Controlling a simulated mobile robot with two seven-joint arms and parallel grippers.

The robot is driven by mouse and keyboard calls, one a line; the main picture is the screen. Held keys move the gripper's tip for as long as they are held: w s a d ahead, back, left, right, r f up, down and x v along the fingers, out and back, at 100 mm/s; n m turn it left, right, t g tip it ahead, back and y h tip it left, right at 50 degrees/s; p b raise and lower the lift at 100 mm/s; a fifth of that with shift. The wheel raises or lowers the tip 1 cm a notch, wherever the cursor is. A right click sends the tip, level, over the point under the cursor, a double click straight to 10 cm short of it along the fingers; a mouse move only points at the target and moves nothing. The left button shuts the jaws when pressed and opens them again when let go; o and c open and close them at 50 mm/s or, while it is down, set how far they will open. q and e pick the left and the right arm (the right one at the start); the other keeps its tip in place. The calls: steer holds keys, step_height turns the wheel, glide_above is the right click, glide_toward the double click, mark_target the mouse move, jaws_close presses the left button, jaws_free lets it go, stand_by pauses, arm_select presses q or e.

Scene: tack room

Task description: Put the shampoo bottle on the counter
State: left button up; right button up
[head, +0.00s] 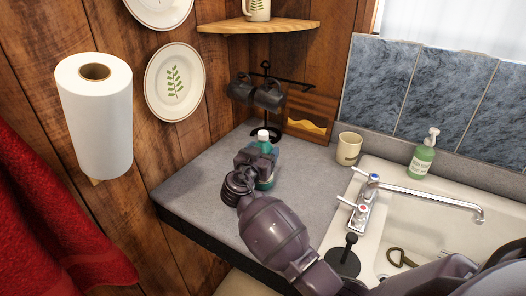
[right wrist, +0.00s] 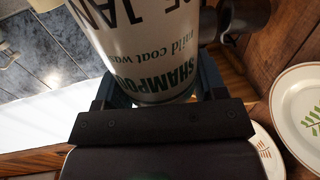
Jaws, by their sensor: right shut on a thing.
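The shampoo bottle (head: 265,148), teal with a white cap, is upright over the grey counter (head: 203,184), left of the sink. My right gripper (head: 257,168) is shut on it and hides much of its body. In the right wrist view the bottle's white label with "SHAMPOO" lettering (right wrist: 150,45) sits between the two fingers (right wrist: 160,93). My left gripper is not in view.
A cream cup (head: 348,149) and a green pump bottle (head: 423,156) stand near the sink (head: 397,183). A black mug rack (head: 266,92) stands behind the bottle. A paper towel roll (head: 95,118) hangs at left. The counter's front left part is clear.

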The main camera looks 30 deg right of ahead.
steer(key=shift+f+b, duration=0.1)
steer(key=shift+b, duration=0.2)
steer(key=o, duration=1.2)
steer(key=shift+o, duration=0.2)
steer(key=shift+r+p, duration=0.2)
steer(key=shift+p, duration=0.15)
steer(key=b+v, duration=0.2)
steer(key=v, duration=1)
steer(key=shift+b, duration=0.3)
